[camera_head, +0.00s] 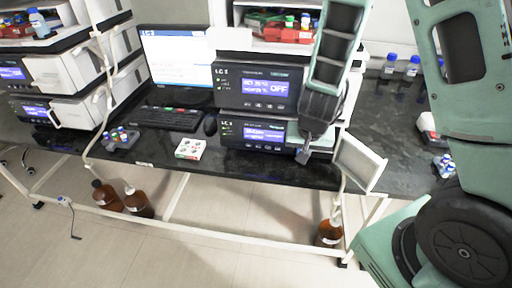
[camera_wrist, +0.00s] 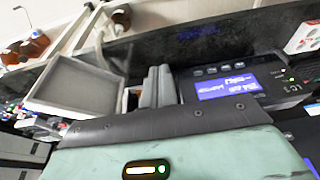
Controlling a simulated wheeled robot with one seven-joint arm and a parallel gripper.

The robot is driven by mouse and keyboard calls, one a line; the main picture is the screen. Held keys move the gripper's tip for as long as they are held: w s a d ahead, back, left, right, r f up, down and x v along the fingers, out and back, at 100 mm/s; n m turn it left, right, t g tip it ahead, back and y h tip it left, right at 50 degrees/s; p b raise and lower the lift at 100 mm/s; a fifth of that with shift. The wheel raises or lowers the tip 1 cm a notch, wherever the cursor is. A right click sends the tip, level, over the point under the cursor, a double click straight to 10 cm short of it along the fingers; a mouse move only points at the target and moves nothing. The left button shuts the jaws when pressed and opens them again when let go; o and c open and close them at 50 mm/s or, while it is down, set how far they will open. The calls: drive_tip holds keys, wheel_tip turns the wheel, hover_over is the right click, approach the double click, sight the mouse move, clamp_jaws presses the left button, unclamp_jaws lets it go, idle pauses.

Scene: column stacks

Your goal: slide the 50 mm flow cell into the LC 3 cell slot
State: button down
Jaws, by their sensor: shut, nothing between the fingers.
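My gripper (camera_head: 303,155) is shut and empty, at the right front of the lower module (camera_head: 251,131) of the middle stack. In the wrist view its fingers (camera_wrist: 157,88) are together, between an open door panel (camera_wrist: 82,86) and the module's lit display (camera_wrist: 228,87). The stack's label starts with LC; its number is hard to read and may be 3. The door panel also shows in the head view (camera_head: 360,162), swung out to the right. The cell slot cannot be made out; my gripper covers part of that area. I cannot identify the 50 mm flow cell in either view.
A small white box with coloured spots (camera_head: 190,149) lies on the dark bench left of the stack. A keyboard (camera_head: 168,118), a mouse (camera_head: 210,125) and a vial rack (camera_head: 122,138) are further left. Blue-capped bottles (camera_head: 411,66) stand at the right back.

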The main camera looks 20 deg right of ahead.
drive_tip(key=w+d+f, duration=0.1)
drive_tip(key=f, duration=0.2)
drive_tip(key=w+f+b, duration=0.1)
drive_tip(key=w+f, duration=0.1)
drive_tip(key=f, duration=0.1)
drive_tip(key=w+d+f, duration=0.1)
drive_tip(key=w+f, duration=0.1)
drive_tip(key=f, duration=0.1)
drive_tip(key=shift+w+d+f+b, duration=0.1)
drive_tip(key=shift+d+f+b, duration=0.15)
drive_tip(key=shift+d+b, duration=0.1)
drive_tip(key=shift+w+d+f, duration=0.1)
drive_tip(key=shift+w+d, duration=0.45)
drive_tip(key=shift+w, duration=0.2)
